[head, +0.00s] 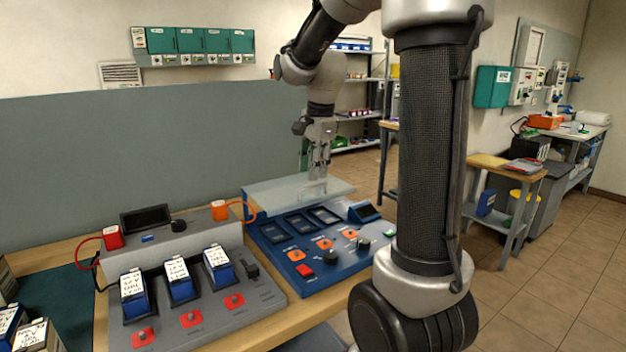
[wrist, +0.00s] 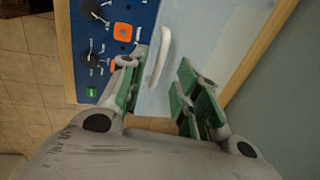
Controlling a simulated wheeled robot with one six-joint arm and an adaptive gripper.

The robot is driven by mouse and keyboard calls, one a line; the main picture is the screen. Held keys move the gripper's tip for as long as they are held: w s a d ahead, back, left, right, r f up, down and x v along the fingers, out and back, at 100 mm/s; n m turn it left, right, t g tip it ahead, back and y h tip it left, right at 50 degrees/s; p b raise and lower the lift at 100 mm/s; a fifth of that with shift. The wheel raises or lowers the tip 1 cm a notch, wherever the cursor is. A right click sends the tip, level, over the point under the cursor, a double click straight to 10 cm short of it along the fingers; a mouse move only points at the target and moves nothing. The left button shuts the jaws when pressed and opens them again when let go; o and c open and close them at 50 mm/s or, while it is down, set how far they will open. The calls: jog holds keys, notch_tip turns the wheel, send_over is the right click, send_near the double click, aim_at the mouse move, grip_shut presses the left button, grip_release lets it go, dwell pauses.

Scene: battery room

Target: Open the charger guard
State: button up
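The charger guard (head: 285,200) is a clear, pale panel lying nearly flat over the rear part of the blue charger (head: 335,268) on the bench. In the wrist view the guard (wrist: 210,35) is a pale sheet with a white bar handle (wrist: 161,55) near its edge. My gripper (head: 318,174) points down above the guard. In the wrist view my gripper (wrist: 163,66) is open, its green-padded fingers apart on either side of the handle, the left finger closer to it. I cannot tell whether either finger touches the handle.
The charger's knobs, orange buttons and red switch lie in front of the guard, uncovered. A grey charging station (head: 200,290) with several blue battery packs stands to the left. An orange cup-like part (head: 219,210) with a cable sits near the guard's left side. A grey partition (head: 120,160) stands behind.

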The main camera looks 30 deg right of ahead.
aim_at(312, 186)
jog(key=shift+w+f, duration=0.2)
jog(key=shift+f, duration=0.8)
jog(key=shift+w+f, duration=0.2)
jog(key=shift+f, duration=0.75)
grip_shut()
